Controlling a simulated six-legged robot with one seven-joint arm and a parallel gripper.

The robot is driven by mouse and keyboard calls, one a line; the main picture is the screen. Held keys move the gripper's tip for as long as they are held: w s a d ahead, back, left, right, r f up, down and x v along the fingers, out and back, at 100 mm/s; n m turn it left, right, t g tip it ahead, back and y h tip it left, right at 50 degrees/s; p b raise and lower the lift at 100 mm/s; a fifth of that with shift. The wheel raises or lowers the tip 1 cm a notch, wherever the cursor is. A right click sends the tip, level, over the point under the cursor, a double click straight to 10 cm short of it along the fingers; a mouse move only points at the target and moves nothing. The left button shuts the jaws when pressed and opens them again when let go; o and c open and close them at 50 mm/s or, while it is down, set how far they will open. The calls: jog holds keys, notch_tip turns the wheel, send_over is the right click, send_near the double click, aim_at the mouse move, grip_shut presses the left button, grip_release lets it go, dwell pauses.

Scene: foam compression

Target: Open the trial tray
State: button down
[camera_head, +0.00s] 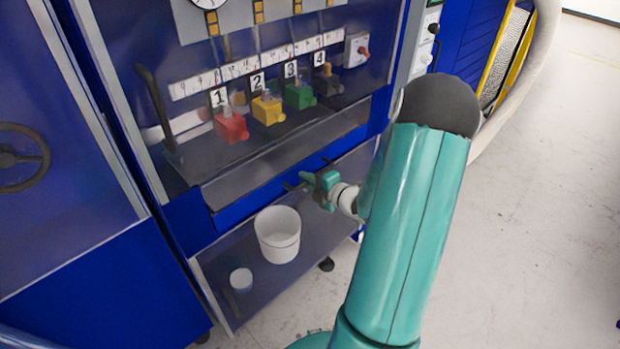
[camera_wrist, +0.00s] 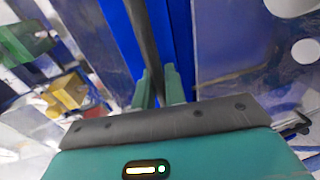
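The trial tray looks to be the drawer with the blue front (camera_head: 238,209) under the grey deck of the machine; its inside is hidden. A dark bar handle (camera_wrist: 143,35) crosses in front of blue panels in the wrist view. My gripper (camera_head: 312,182) is at this front in the head view, with short dark bar ends showing on both sides of it. In the wrist view my gripper (camera_wrist: 158,80) has one finger on each side of the bar, and the bar seems to fill the gap. The exact contact is hard to see.
Red (camera_head: 231,127), yellow (camera_head: 268,110) and green (camera_head: 299,95) blocks stand on the deck by numbered labels, with a dark one (camera_head: 328,81) at 4. A white bucket (camera_head: 278,234) and small cup (camera_head: 241,279) stand on the lower shelf (camera_head: 318,227). Floor at right is clear.

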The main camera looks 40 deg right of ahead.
aim_at(311, 169)
jog(key=shift+m+h, duration=0.3)
jog(key=d, duration=0.5)
jog(key=shift+s+f, duration=0.35)
jog(key=shift+s, duration=0.05)
jog(key=a, duration=0.3)
jog(key=shift+w+a+r, duration=0.25)
jog(key=shift+w+r, duration=0.05)
jog(key=shift+w, duration=0.05)
jog(key=shift+d, duration=0.2)
jog(key=shift+s+d, duration=0.2)
jog(key=shift+d, duration=0.05)
jog(key=shift+w+a+r, duration=0.1)
jog(key=shift+a, duration=0.25)
jog(key=shift+w, duration=0.15)
jog(key=shift+s, duration=0.2)
